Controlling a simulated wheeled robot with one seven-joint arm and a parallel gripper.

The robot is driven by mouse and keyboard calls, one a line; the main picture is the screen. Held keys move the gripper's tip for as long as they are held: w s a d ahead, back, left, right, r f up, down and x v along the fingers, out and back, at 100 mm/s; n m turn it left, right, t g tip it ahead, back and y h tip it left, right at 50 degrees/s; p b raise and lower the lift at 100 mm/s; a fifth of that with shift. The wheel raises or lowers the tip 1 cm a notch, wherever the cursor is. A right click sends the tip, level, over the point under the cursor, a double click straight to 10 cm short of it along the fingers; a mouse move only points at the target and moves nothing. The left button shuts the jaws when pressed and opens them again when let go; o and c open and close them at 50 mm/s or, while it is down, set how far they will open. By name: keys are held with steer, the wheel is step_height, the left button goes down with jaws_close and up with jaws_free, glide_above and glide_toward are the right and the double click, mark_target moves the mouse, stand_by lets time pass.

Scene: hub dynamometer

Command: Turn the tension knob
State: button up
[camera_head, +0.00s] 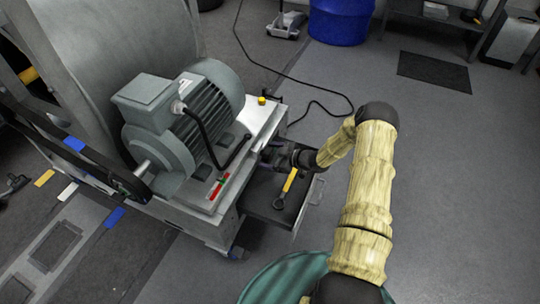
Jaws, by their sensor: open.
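The machine's grey motor (190,115) sits on a light metal base plate (262,128) at the centre left. My gripper (266,154) is at the right side of this base, above an open drawer. It is dark and small here, and its jaws are hard to make out. I cannot make out the tension knob for certain; my gripper may hide it. A small yellow knob-like part (262,100) stands on the far corner of the plate, apart from my gripper.
The open drawer (268,213) holds a yellow-handled tool (289,182) under my gripper. A black cable (325,107) runs over the floor behind. A blue drum (340,22) stands at the back. The grey floor on the right is mostly clear.

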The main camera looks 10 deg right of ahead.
steer(key=shift+r, duration=0.1)
steer(key=p+v, duration=0.5)
steer(key=v, duration=1.2)
steer(key=shift+d, duration=0.1)
